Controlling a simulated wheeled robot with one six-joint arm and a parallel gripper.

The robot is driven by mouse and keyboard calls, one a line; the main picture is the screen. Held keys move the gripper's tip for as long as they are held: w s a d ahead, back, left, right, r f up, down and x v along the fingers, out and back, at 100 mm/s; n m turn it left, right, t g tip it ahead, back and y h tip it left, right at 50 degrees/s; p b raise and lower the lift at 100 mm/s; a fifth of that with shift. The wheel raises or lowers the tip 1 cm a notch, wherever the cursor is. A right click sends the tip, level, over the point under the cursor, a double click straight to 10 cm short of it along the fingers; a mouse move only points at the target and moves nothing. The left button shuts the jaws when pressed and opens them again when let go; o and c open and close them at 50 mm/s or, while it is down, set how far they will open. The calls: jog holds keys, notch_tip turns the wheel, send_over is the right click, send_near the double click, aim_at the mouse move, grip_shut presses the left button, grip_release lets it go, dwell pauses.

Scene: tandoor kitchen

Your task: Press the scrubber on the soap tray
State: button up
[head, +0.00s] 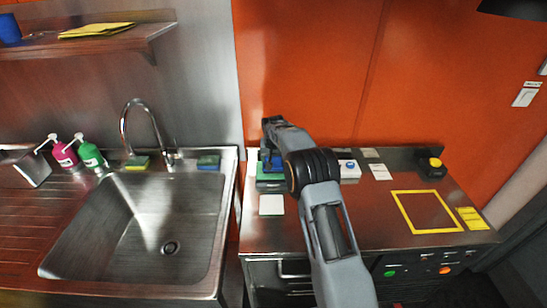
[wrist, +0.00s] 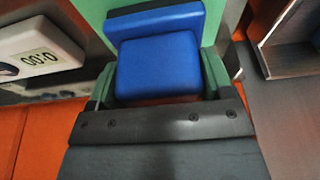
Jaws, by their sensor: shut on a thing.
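A blue scrubber (wrist: 157,66) is held in my gripper (wrist: 158,88), with a jaw on each side of its near block. A second blue part shows just beyond that block. In the head view my gripper (head: 271,146) is over the left end of the counter, and a little of the blue scrubber (head: 271,162) shows under it. A green tray-like thing (head: 270,181), which looks like the soap tray, lies directly below. Its green surface also shows behind the scrubber in the wrist view (wrist: 212,18). Whether the scrubber touches it is hidden.
A white device with a display (wrist: 38,50) stands beside the tray. A white square (head: 271,205) lies in front. A steel sink (head: 150,225) with a tap (head: 140,115) is to the left. A yellow-framed area (head: 425,212) on the counter's right is empty.

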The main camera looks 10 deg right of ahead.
jog(key=shift+f, duration=0.45)
dwell(0.8)
jog(key=shift+r, duration=0.15)
jog(key=shift+r+p, duration=1.95)
jog(key=shift+r, duration=1.5)
jog(key=shift+d+f, duration=0.1)
